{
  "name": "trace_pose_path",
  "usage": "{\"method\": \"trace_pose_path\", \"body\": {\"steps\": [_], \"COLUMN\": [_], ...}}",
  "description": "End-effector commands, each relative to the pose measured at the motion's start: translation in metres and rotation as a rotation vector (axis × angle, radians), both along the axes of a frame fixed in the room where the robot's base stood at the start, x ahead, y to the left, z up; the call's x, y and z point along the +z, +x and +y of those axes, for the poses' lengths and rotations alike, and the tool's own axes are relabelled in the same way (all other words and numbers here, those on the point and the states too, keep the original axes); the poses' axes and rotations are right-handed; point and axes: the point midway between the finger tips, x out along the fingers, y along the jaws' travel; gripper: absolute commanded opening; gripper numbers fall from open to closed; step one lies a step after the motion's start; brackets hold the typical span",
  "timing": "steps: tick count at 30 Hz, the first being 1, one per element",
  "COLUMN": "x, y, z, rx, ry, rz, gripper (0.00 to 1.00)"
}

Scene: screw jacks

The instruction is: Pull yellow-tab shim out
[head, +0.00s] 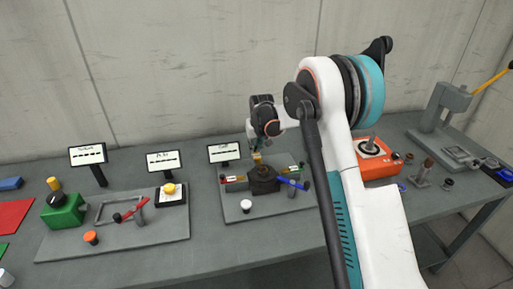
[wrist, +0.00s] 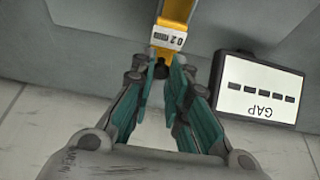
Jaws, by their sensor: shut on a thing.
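The yellow-tab shim (wrist: 177,14) shows at the top of the wrist view, with a white "0.2 mm" label at its near end. My gripper (wrist: 164,68) is shut on that labelled end, its teal fingers close together. In the head view the yellow tab (head: 257,158) is small, just above the dark screw jack (head: 264,181), below my gripper (head: 257,148). I cannot tell how far the shim sits in the jack. A blue handle (head: 292,184) reaches right from the jack, and a red-marked piece (head: 235,179) lies to its left.
The GAP display (wrist: 260,88) stands close to the right of my gripper in the wrist view. A white knob (head: 246,205) sits on the grey plate (head: 285,207). A fixture with a red handle (head: 134,210) is left; an orange box (head: 375,160) is right.

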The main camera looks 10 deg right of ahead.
Motion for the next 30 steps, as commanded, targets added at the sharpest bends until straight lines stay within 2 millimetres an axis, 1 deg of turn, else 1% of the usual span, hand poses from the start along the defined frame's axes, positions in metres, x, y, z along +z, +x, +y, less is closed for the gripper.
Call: {"method": "trace_pose_path", "body": {"steps": [1, 4, 12, 13, 14, 15, 25, 28, 30], "x": [-0.001, 0.000, 0.001, 0.001, 0.001, 0.001, 0.001, 0.005, 0.011], "y": [0.008, 0.018, 0.020, 0.020, 0.020, 0.020, 0.019, 0.017, 0.014], "z": [0.000, 0.000, 0.000, 0.000, 0.000, 0.000, 0.000, 0.000, 0.000], "rx": [0.000, 0.000, 0.000, 0.000, 0.000, 0.000, 0.000, 0.000, 0.000], "ry": [0.000, 0.000, 0.000, 0.000, 0.000, 0.000, 0.000, 0.000, 0.000], "rz": [0.000, -0.001, -0.005, -0.006, -0.005, -0.005, -0.002, -0.001, -0.001], "gripper": [0.00, 0.00, 0.00, 0.22, 0.28, 0.38, 0.38, 0.38, 0.38]}}
